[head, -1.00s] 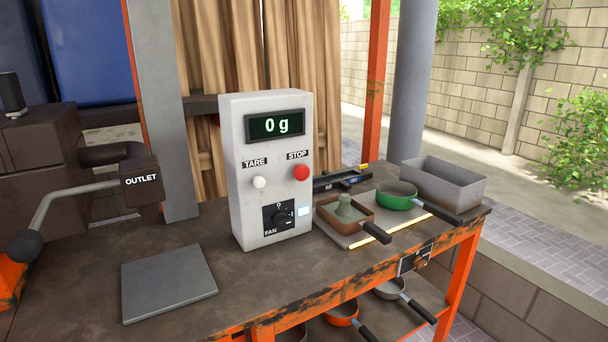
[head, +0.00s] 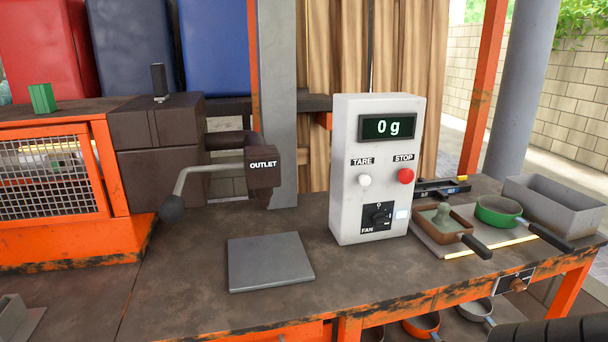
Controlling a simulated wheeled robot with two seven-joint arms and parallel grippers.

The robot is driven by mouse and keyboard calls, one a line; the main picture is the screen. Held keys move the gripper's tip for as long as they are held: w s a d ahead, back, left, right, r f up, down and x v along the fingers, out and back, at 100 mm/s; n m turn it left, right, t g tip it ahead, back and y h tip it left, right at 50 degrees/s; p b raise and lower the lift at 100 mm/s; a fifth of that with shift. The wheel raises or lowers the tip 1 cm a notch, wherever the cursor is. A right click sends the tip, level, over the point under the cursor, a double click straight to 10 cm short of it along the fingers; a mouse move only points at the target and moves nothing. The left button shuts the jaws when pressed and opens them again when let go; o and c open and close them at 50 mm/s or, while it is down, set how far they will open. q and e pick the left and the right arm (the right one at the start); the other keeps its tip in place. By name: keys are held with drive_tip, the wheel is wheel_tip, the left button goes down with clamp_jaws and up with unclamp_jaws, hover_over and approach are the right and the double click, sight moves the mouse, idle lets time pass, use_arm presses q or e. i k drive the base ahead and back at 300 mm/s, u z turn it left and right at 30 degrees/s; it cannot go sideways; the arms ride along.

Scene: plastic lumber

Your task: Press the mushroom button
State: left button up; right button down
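The red mushroom button (head: 405,176) sits under the STOP label on the front of a white control box (head: 345,215). The box stands upright on the brown worktop. A white TARE button (head: 364,180) is to its left, a black FAN dial (head: 377,217) is below, and the display (head: 389,127) reads 0 g. Neither gripper shows in the head view. A dark ribbed part at the bottom right corner may be part of my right arm.
A grey plate (head: 270,262) lies in front of the box. The outlet (head: 263,168) with its ball-ended lever (head: 172,208) stands to the left. A brown pan (head: 440,222), a green pan (head: 497,210) and a grey bin (head: 560,207) are to the right.

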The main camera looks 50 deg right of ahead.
sight(405, 176)
drive_tip(key=u, duration=0.45)
drive_tip(key=k, duration=1.1)
drive_tip(key=z, duration=1.35)
drive_tip(key=i, duration=0.4)
drive_tip(key=u, duration=0.05)
